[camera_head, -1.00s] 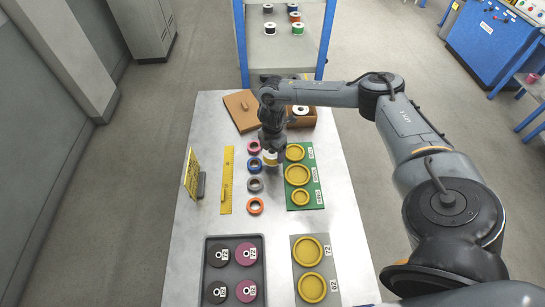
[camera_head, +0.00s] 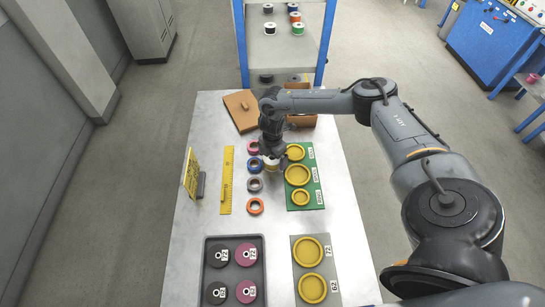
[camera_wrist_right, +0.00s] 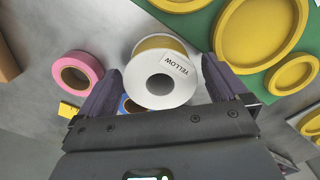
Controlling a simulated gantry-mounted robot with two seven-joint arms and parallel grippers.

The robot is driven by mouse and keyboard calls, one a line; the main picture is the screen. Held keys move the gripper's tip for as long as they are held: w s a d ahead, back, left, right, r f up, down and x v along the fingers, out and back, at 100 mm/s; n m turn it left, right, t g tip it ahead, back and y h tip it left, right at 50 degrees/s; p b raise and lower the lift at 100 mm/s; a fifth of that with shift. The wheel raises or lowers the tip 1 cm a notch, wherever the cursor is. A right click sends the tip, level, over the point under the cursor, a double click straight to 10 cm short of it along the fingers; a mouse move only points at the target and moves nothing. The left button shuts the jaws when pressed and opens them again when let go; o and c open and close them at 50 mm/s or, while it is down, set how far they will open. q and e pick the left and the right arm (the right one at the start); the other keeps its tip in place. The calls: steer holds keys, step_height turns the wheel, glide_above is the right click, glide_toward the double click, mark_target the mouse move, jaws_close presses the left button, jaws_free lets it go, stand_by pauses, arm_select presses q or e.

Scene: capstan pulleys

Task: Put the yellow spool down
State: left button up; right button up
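The yellow spool (camera_head: 271,165) has white flanges and yellow winding. It sits between the blue roll and the green board, under my right gripper (camera_head: 273,157). In the right wrist view the yellow spool (camera_wrist_right: 160,78) shows its round end face with a YELLOW label. My left gripper is not in view.
A pink roll (camera_head: 253,147), blue roll (camera_head: 255,165), grey roll (camera_head: 255,184) and orange roll (camera_head: 255,206) stand in a column. The green board (camera_head: 318,192) with yellow rings lies right of the spool. A yellow ruler (camera_head: 227,180) lies left. A brown box (camera_head: 303,120) is behind.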

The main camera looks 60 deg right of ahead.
mark_target(272, 157)
step_height(272, 157, up, 12)
steer(key=p, duration=0.1)
steer(key=shift+r+p, duration=0.15)
steer(key=shift+p, duration=0.15)
stand_by(0.3)
stand_by(0.4)
